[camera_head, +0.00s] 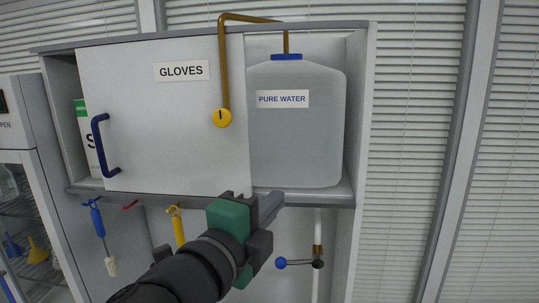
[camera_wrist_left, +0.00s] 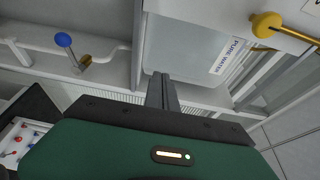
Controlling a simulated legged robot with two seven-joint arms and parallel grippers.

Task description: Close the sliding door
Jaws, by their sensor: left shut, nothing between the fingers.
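The sliding door (camera_head: 160,120) is a white panel marked GLOVES, with a dark blue handle (camera_head: 104,146) near its left edge. It covers the middle of the upper cabinet. A narrow gap at its left shows part of a white and green box (camera_head: 86,135); the bay at its right is uncovered. My left gripper (camera_head: 274,200) is shut and empty, below the water tank at the shelf's front edge, right of the door and well away from the handle. In the left wrist view its closed fingers (camera_wrist_left: 162,91) point toward the shelf edge. My right gripper is not in view.
A PURE WATER tank (camera_head: 300,130) with a blue cap fills the right bay. A brass pipe with a yellow knob (camera_head: 222,118) hangs in front of the door. Below are a blue-knobbed valve (camera_head: 281,263) and hanging tools (camera_head: 98,220). Blinds stand at right.

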